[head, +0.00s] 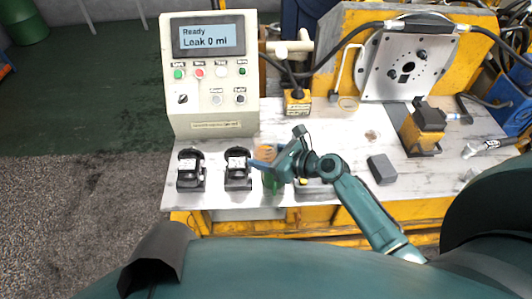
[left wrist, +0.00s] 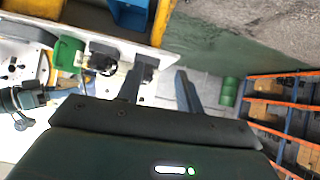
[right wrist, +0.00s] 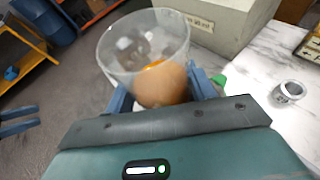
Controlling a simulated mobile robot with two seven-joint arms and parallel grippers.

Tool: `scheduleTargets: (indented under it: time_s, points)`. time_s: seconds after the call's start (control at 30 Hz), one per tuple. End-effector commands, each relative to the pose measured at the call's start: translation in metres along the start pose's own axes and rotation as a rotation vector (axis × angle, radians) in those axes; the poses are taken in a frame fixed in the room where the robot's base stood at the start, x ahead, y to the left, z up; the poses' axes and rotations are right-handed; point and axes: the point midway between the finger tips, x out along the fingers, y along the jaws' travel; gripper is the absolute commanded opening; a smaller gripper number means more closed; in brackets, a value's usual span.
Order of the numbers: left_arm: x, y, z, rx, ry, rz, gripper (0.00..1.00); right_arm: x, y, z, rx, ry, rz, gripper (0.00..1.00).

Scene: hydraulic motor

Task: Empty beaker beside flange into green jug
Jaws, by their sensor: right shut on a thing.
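My right gripper (head: 262,160) is shut on a clear beaker (right wrist: 145,50) with orange-brown liquid in its lower part. Both blue fingers press on its sides in the right wrist view. In the head view the beaker (head: 266,151) is just above or behind the green jug (head: 272,184), which stands at the bench's front edge, partly hidden by the gripper. The jug also shows in the left wrist view (left wrist: 68,53). The flange (head: 405,66) is a metal plate at the back right. My left gripper (left wrist: 160,88) is open and empty, away from the bench top.
The control box (head: 210,75) reads "Ready, Leak 0 ml". Two black parts (head: 190,170) (head: 237,169) stand left of the jug. A grey block (head: 381,169) and a yellow-black unit (head: 424,128) lie to the right. The bench middle is mostly clear.

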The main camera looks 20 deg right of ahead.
Motion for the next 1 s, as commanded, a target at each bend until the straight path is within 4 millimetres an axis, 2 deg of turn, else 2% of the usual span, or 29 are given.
scheduleTargets:
  time_s: [0.17, 0.27, 0.33, 0.5, 0.67, 1.0]
  points:
    - [0.011, 0.002, 0.01, 0.003, 0.015, 0.009, 0.36, 0.002, 0.011, 0.0, 0.183, -0.034, 0.076, 0.29]
    - [0.015, 0.006, 0.007, 0.01, 0.046, 0.022, 0.36, 0.002, 0.018, 0.003, 0.313, -0.057, 0.13, 0.29]
    - [0.007, 0.01, -0.007, 0.02, 0.061, 0.034, 0.36, 0.001, 0.021, 0.005, 0.41, -0.068, 0.166, 0.29]
    - [0.006, 0.009, -0.008, 0.027, 0.061, 0.036, 0.36, 0.005, 0.028, 0.0, 0.578, -0.098, 0.238, 0.29]
    - [0.006, 0.008, -0.003, 0.027, 0.05, 0.033, 0.36, 0.006, 0.03, -0.002, 0.642, -0.11, 0.265, 0.29]
    - [0.006, 0.007, 0.001, 0.022, 0.041, 0.029, 0.36, 0.006, 0.03, -0.002, 0.643, -0.111, 0.266, 0.29]
